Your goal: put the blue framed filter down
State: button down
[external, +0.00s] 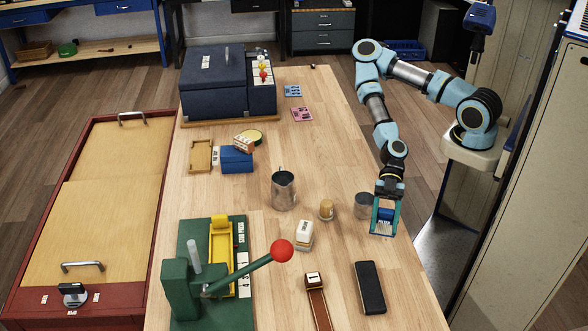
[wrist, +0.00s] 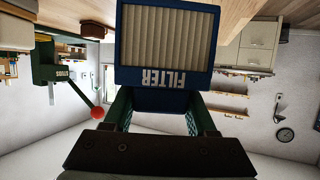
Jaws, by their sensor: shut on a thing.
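The blue framed filter (external: 384,214) is between the fingers of my gripper (external: 385,207), over the right edge area of the wooden table. I cannot tell whether its lower edge touches the tabletop. In the wrist view the filter (wrist: 166,38) fills the top middle, with pale pleats, a blue frame and the word FILTER upside down. My gripper (wrist: 163,108) is shut on its blue lower part there, one finger on each side.
A metal cup (external: 363,205) stands just left of the filter. A small tan jar (external: 326,209), a metal pitcher (external: 284,190) and a black phone-like slab (external: 370,287) are nearby. A green press (external: 183,280) with a red-knobbed lever stands front left. Bare table lies between filter and slab.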

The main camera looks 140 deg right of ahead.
aim_at(383, 227)
jog(key=shift+f, duration=1.85)
jog(key=shift+f, duration=0.1)
jog(key=shift+c, duration=1)
grip_release()
jog(key=shift+s+d, duration=0.15)
jog(key=shift+s, duration=0.05)
jog(key=p+v, duration=0.6)
jog(key=v, duration=0.5)
jog(key=shift+s+r+p, duration=0.25)
jog(key=shift+r+p, duration=0.05)
jog(key=shift+p, duration=0.05)
